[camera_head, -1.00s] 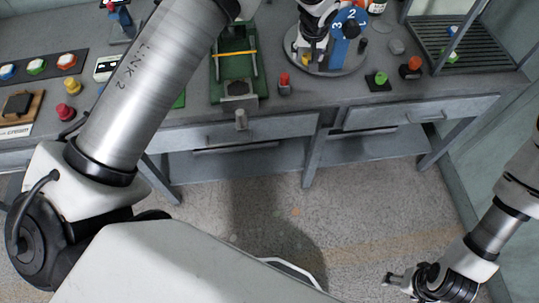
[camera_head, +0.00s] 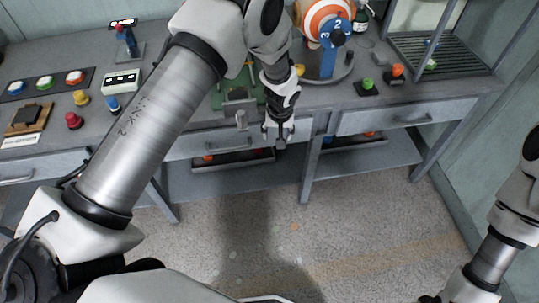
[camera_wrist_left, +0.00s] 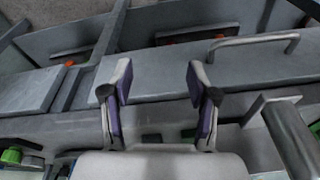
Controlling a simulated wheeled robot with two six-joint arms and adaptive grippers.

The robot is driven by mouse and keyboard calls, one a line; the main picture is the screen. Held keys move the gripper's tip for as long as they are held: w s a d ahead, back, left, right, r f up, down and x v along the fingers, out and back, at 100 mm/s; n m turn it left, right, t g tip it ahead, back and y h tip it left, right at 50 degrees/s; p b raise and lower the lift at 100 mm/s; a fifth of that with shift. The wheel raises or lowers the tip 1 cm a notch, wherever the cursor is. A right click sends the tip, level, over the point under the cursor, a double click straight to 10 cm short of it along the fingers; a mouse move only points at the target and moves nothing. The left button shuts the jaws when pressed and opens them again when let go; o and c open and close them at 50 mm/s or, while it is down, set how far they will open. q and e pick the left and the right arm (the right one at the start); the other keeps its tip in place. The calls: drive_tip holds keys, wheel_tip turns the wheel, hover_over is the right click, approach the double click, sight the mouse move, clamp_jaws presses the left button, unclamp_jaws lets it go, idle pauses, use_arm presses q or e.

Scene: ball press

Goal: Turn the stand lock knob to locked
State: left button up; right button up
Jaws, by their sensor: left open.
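My left gripper (camera_head: 278,138) is open and empty, pointing down at the bench's front edge. Its two fingers (camera_wrist_left: 158,85) are spread apart in the left wrist view, with only the bench front between them. A round turntable stand (camera_head: 325,73) carries a blue numbered dial (camera_head: 331,62) with a dark knob (camera_head: 338,39) and an orange-and-white striped ball (camera_head: 322,18). No lock marking is readable.
A green press frame (camera_head: 228,97) stands behind the gripper, partly hidden by my arm. Green (camera_head: 368,86) and orange (camera_head: 397,71) buttons and a slatted rack (camera_head: 440,52) are to the right. Drawers with handles (camera_wrist_left: 255,42) line the bench front. The floor ahead is clear.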

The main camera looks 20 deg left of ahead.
use_arm(q)
drive_tip(key=shift+g, duration=0.4)
drive_tip(key=s+f, duration=0.2)
drive_tip(key=s, duration=0.1)
drive_tip(key=s+f, duration=0.1)
drive_tip(key=f, duration=0.1)
drive_tip(key=shift+s+a, duration=0.15)
drive_tip(key=shift+a, duration=0.1)
